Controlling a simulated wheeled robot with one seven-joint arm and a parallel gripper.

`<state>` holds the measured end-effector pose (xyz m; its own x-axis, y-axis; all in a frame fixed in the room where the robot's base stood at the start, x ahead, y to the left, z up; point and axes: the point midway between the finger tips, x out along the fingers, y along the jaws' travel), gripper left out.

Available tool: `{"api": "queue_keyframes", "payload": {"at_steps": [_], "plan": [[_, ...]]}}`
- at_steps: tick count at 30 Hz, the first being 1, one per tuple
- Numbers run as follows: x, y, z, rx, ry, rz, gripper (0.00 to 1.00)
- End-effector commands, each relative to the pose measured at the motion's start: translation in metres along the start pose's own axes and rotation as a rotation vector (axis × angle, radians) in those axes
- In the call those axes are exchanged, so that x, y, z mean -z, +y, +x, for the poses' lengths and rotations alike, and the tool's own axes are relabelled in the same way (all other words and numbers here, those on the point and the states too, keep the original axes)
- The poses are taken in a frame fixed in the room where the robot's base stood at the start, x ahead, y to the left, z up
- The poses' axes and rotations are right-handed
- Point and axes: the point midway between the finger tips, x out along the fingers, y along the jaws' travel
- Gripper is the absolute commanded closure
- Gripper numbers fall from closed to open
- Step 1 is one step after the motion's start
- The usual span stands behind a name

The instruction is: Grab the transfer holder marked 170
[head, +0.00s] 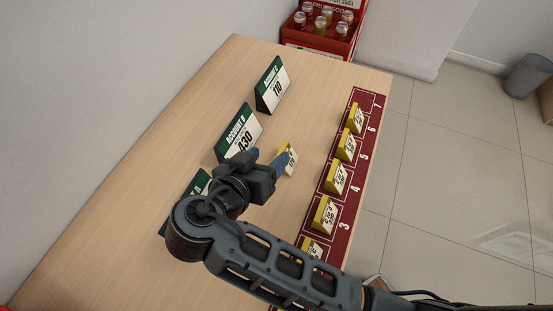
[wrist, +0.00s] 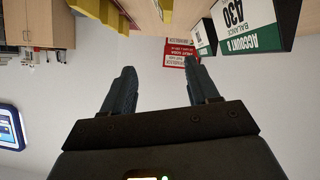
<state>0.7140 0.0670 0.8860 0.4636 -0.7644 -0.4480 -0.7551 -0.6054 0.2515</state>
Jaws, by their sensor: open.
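A yellow transfer holder (head: 290,156) with a white label stands on the wooden counter, off the red strip, in the head view. Its number is too small to read for sure. My gripper (head: 266,160) is open and empty, with one finger close to this holder's left side; I cannot tell if they touch. Several other yellow holders, such as one by the 5 (head: 347,146) and one by the 3 (head: 324,214), stand on the red strip; their labels are too small to read. In the wrist view nothing sits between the spread fingers (wrist: 160,68).
A numbered red strip (head: 374,103) runs along the counter's right edge. Green-and-white account signs stand on the left: 110 (head: 272,86), account B (head: 239,133), and one partly hidden by my arm. A red bottle crate (head: 317,41) stands behind the counter.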

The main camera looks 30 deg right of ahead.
Motion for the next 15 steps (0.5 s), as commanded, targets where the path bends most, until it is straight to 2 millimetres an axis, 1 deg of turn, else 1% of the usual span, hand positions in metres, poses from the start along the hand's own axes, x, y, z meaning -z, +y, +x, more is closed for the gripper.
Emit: {"api": "queue_keyframes", "payload": {"at_steps": [1, 9, 12, 15], "plan": [[-0.010, -0.003, 0.005, 0.000, 0.000, 0.000, 0.41], [-0.038, -0.011, 0.020, 0.000, 0.000, 0.000, 0.41], [-0.047, -0.014, 0.024, 0.000, 0.000, 0.000, 0.41], [-0.049, -0.014, 0.026, 0.000, 0.000, 0.000, 0.41]]}}
